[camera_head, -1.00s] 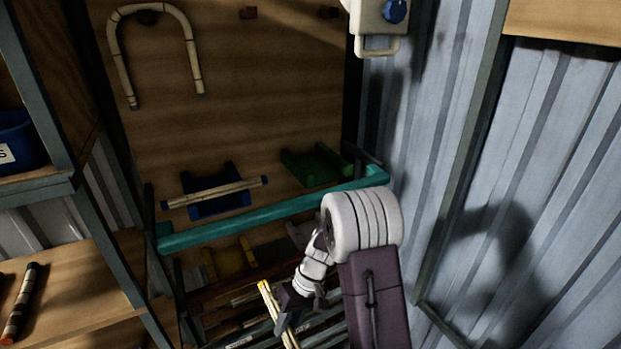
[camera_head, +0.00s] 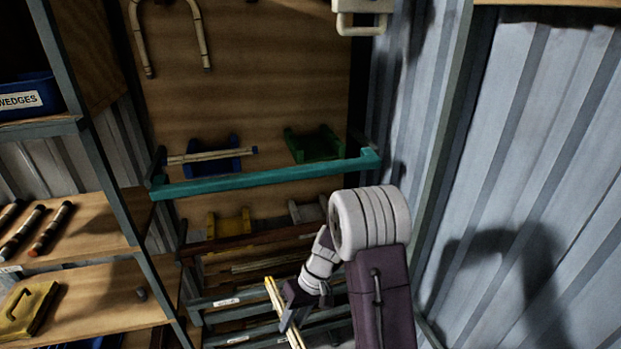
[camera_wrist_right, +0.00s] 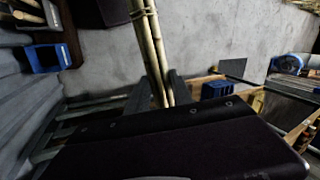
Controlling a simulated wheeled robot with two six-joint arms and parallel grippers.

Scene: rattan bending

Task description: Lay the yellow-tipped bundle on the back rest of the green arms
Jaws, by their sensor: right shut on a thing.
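My right gripper (camera_head: 288,306) is shut on the yellow-tipped bundle (camera_head: 274,293), low in the middle of the head view. In the right wrist view the bundle (camera_wrist_right: 152,50) stands between the gripper's fingers (camera_wrist_right: 160,92) and runs up out of the picture. The green arms (camera_head: 316,147) are on the wooden back board, above and behind the teal bar, and look empty. The held bundle is well below them and apart from them. My left gripper is not in view.
Blue arms (camera_head: 212,158) left of the green ones hold a blue-tipped bundle (camera_head: 190,157). A teal bar (camera_head: 262,179) crosses in front. Yellow arms (camera_head: 229,224) sit below it. Racks with rods lie lower. A shelf (camera_head: 95,235) stands left, a metal wall (camera_head: 510,150) right.

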